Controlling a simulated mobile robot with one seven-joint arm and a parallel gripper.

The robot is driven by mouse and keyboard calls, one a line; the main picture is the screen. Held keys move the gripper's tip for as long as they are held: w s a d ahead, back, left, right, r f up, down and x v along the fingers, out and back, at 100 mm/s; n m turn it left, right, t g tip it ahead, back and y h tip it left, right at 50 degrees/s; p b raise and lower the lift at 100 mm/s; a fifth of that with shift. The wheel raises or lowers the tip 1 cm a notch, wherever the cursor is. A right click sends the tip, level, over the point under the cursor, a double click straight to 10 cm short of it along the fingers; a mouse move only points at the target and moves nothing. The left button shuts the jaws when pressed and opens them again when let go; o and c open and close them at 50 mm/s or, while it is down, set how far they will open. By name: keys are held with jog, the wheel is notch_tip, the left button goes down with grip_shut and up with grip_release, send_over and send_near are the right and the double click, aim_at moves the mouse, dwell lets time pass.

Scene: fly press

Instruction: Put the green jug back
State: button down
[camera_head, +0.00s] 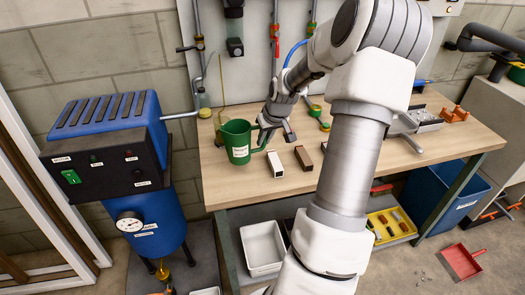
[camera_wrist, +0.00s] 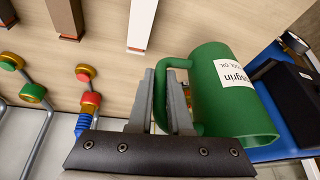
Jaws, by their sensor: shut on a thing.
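The green jug (camera_head: 233,141) is at the left end of the wooden workbench (camera_head: 335,172); I cannot tell whether its base touches the top. It has a white label on its side. My gripper (camera_head: 264,138) is to its right, shut on its handle. In the wrist view the jug (camera_wrist: 212,85) shows large, with its mouth towards the lower right, and the gripper fingers (camera_wrist: 160,105) stand on either side of the handle.
A white-ended block (camera_head: 274,164) and a brown block (camera_head: 303,158) lie just right of the jug. A blue machine (camera_head: 107,130) stands left of the bench. Pipes with coloured valves run up the back panel (camera_head: 257,50). A white bin (camera_head: 262,247) sits below.

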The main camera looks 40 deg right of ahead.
aim_at(265, 146)
jog(key=shift+w+a+f, duration=0.15)
jog(key=shift+a+f, duration=0.05)
jog(key=shift+f, duration=1.9)
jog(key=shift+f+b, duration=0.2)
jog(key=shift+b, duration=0.15)
jog(key=c, duration=0.8)
grip_release()
jog(key=shift+c, duration=0.2)
jog(key=shift+r, duration=0.15)
jog(key=shift+r, duration=0.3)
jog(key=p+v, duration=0.2)
jog(key=v, duration=0.9)
jog(key=shift+s+r, duration=0.2)
jog(key=shift+r, duration=0.05)
